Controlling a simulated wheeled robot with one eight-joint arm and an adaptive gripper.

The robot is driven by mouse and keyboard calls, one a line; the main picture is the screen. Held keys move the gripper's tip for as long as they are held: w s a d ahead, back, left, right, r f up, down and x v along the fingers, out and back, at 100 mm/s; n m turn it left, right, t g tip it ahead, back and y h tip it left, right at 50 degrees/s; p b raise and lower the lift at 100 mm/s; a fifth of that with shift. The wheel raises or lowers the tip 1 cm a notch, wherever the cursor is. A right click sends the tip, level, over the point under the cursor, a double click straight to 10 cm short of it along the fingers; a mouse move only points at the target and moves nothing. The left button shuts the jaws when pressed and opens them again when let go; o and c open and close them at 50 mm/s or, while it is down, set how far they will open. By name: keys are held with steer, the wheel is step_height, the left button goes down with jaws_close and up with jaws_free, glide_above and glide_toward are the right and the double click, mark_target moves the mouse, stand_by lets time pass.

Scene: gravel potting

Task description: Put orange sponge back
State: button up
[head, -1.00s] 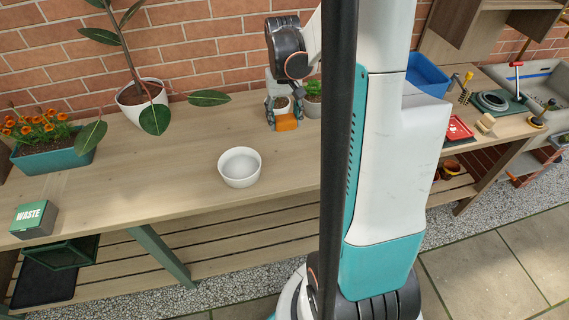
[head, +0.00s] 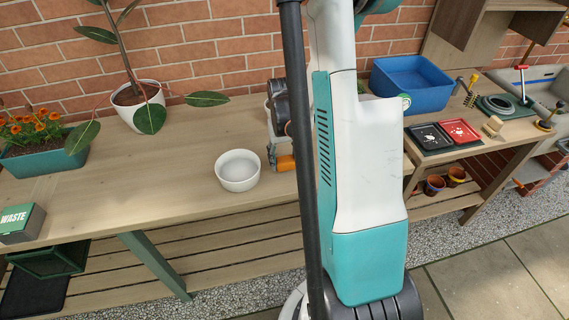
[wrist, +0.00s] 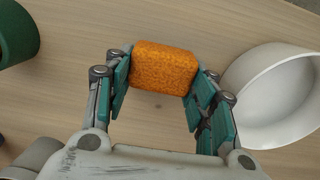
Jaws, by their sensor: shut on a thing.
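The orange sponge (wrist: 163,68) is between the two teal-padded fingers of my gripper (wrist: 162,72) in the wrist view. The fingers are shut on its two sides. In the head view the sponge (head: 286,163) shows just right of the white bowl (head: 238,170), over the wooden bench. My gripper (head: 284,155) is partly hidden there behind my own arm and the dark pole. In the wrist view the white bowl (wrist: 268,95) is to the right of the sponge, apart from it. I cannot tell how high the sponge is above the bench.
A blue tub (head: 412,84), a black tray (head: 430,138), a red tray (head: 459,133) and a tan block (head: 492,126) are on the right bench. A potted plant (head: 138,104), a flower trough (head: 42,160) and a waste box (head: 20,223) are at left. The bench left of the bowl is clear.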

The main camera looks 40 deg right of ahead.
mark_target(284, 157)
steer(key=shift+f, duration=0.85)
steer(key=shift+r, duration=0.1)
steer(key=o, duration=0.7)
steer(key=shift+f, duration=0.25)
steer(key=o, duration=0.4)
steer(key=shift+r, duration=0.1)
step_height(284, 157, up, 12)
steer(key=p, duration=0.4)
steer(key=shift+r, duration=0.15)
